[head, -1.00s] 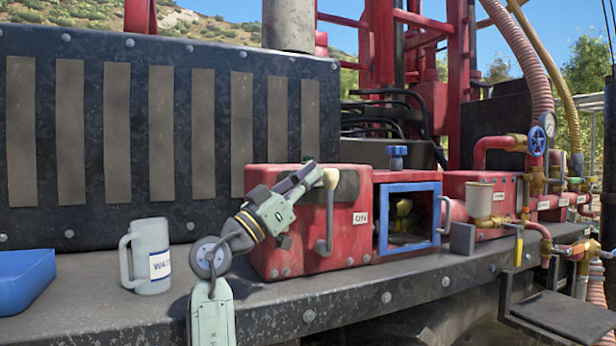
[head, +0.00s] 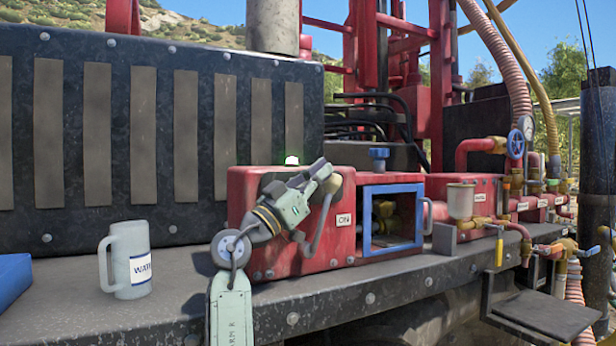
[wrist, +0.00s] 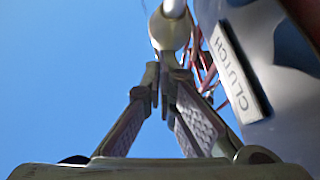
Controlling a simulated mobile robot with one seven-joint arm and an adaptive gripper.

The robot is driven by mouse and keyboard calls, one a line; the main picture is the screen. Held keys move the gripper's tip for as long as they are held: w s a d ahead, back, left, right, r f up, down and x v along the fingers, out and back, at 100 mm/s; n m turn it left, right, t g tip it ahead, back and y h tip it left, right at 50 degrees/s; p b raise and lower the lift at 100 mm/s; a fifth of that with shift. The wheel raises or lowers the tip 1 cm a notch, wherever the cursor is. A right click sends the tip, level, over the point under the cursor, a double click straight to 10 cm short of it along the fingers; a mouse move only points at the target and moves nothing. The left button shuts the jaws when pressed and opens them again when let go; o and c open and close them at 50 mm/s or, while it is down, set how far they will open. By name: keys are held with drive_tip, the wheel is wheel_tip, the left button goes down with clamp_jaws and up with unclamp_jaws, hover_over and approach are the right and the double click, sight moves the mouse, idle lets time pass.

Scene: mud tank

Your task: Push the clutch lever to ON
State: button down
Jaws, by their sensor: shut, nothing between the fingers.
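The clutch lever (head: 319,228) is a grey rod with a cream knob (head: 334,186) on the front of the red clutch box (head: 285,258). It tilts, with its knob up and to the right, close to the "ON" label (head: 344,220). My gripper (head: 322,170) is shut and empty, its tips at the left side of the knob, seemingly touching it. In the wrist view the shut fingertips (wrist: 165,75) are just below the pale knob (wrist: 170,32), and a "CLUTCH" plate (wrist: 235,72) shows at right. A small light (head: 292,160) on the box top glows whitish green.
A blue-framed opening (head: 392,188) and a pale funnel cup (head: 461,201) stand right of the box. A grey mug (head: 126,260) and a blue tray (head: 14,278) stand on the deck at left.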

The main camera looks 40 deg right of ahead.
drive_tip(key=shift+s+d+f, duration=0.1)
drive_tip(key=shift+s+d, duration=0.05)
drive_tip(key=shift+d, duration=0.4)
drive_tip(key=shift+s+d+f, duration=0.1)
drive_tip(key=shift+d, duration=0.45)
drive_tip(key=shift+r, duration=0.1)
